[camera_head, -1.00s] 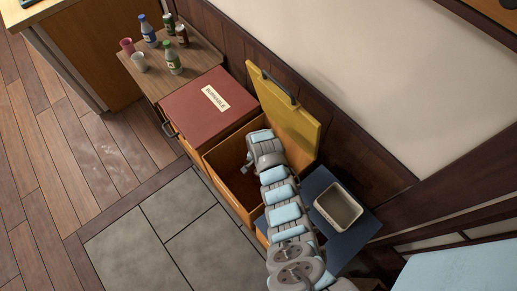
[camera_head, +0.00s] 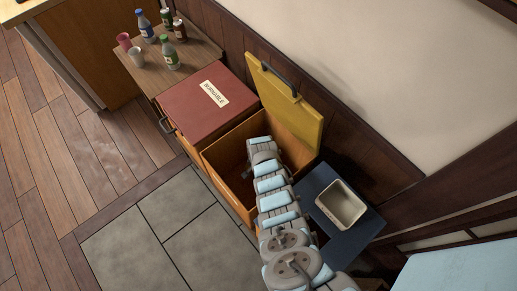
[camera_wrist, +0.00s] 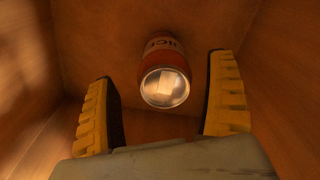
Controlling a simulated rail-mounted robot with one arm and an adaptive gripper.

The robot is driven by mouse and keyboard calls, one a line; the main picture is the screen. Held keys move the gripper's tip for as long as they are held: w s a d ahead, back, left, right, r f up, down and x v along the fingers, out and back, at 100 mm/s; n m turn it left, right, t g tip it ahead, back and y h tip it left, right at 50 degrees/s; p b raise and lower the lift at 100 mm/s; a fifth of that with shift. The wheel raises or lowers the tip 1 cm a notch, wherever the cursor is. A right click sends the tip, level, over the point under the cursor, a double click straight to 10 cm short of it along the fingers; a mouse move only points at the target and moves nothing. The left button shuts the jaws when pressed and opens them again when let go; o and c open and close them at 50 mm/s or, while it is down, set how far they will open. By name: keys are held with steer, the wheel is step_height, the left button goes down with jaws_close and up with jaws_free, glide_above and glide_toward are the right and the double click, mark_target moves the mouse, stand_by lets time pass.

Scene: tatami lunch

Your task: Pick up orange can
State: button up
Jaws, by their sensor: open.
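An orange-red can (camera_wrist: 163,55) with pale lettering shows in the wrist view, inside a wooden box. Its silver end (camera_wrist: 165,87) faces my camera. My gripper (camera_wrist: 162,68) is open, with one yellow-and-black finger on each side of the can. Gaps show between the can and both fingers, and nothing is held. In the head view my arm reaches down into the open wooden bin (camera_head: 225,155), whose yellow lid (camera_head: 290,105) stands raised. The can and my fingertips cannot be made out in that view.
The bin's walls enclose my gripper closely. A red-topped bin (camera_head: 205,105) labelled BURNABLE stands to the left. Beyond it, bottles, cans and cups stand on a wooden top (camera_head: 195,60). A tray (camera_head: 340,203) sits on a dark blue surface (camera_head: 345,240) at the right.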

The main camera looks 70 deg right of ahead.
steer(key=shift+w+d+f+b, duration=0.15)
steer(key=shift+f+b, duration=0.75)
steer(key=shift+f, duration=0.2)
steer(key=shift+f+b, duration=1)
steer(key=shift+f, duration=0.45)
steer(key=c, duration=1.1)
